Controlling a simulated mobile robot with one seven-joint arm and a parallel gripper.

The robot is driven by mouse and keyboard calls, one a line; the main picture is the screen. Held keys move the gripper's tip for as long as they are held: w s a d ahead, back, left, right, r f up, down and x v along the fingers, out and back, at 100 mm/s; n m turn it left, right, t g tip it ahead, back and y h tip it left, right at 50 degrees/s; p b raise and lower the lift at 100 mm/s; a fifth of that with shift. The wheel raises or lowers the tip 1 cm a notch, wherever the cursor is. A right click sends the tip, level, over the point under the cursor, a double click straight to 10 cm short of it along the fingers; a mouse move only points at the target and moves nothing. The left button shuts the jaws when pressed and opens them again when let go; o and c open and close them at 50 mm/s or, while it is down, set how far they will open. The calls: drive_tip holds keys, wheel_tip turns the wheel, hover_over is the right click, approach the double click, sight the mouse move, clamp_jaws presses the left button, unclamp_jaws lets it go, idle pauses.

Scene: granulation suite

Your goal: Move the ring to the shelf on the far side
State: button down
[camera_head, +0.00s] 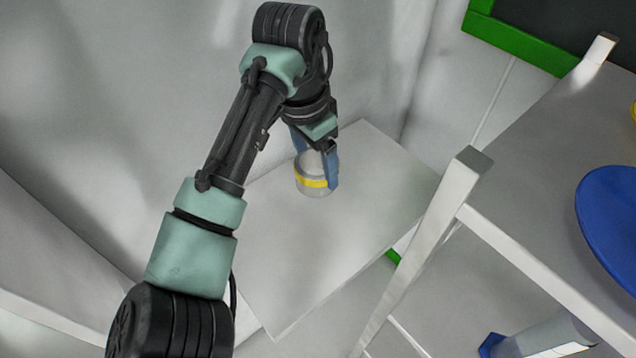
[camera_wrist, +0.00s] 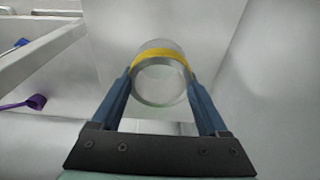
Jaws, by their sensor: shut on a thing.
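The ring (camera_head: 313,177) is a short, clear-grey cylinder with a yellow band. In the head view it is at the tips of my gripper (camera_head: 316,165), over a pale flat shelf (camera_head: 340,240). In the wrist view the ring (camera_wrist: 160,75) sits between the two blue fingers of my gripper (camera_wrist: 160,88), with its round opening facing the camera. The fingers are shut on its sides. I cannot tell whether the ring touches the shelf surface below it.
A white-framed rack (camera_head: 440,205) stands at the right, with a blue round dish (camera_head: 612,215) on its upper surface. A clear container with a blue end (camera_head: 540,338) lies lower right. A purple scoop (camera_wrist: 32,103) shows left in the wrist view. The pale shelf around the ring is bare.

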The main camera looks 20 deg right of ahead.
drive_tip(key=f, duration=0.4)
drive_tip(key=shift+s+f, duration=0.15)
drive_tip(key=shift+s, duration=0.05)
drive_tip(key=shift+f, duration=2.05)
unclamp_jaws()
drive_tip(key=shift+f, duration=0.15)
wheel_tip(320, 180, up, 12)
drive_tip(key=a, duration=0.1)
drive_tip(key=shift+s+a, duration=0.25)
drive_tip(key=shift+a, duration=0.15)
